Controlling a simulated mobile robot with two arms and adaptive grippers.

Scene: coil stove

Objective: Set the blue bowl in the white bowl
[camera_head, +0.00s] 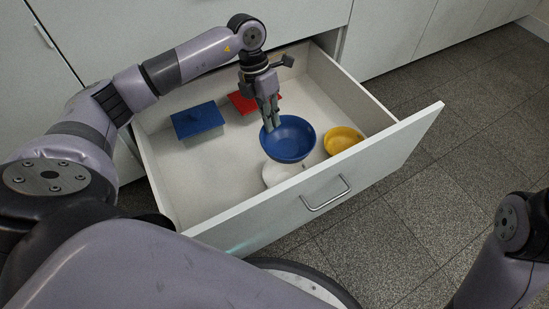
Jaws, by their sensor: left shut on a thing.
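The blue bowl (288,140) is upright over the open drawer, with my left gripper (269,122) shut on its left rim. The white bowl (280,173) is in the drawer directly below the blue bowl, near the front panel. The blue bowl hides most of it, so I cannot tell whether the two touch. My right gripper is out of view; only part of that arm shows at the lower right.
The open drawer (188,205) also holds a yellow bowl (343,139) to the right, a blue-lidded box (198,121) at the back left and a red-lidded thing (241,102) behind my left gripper. The drawer front with its handle (326,196) stands toward me.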

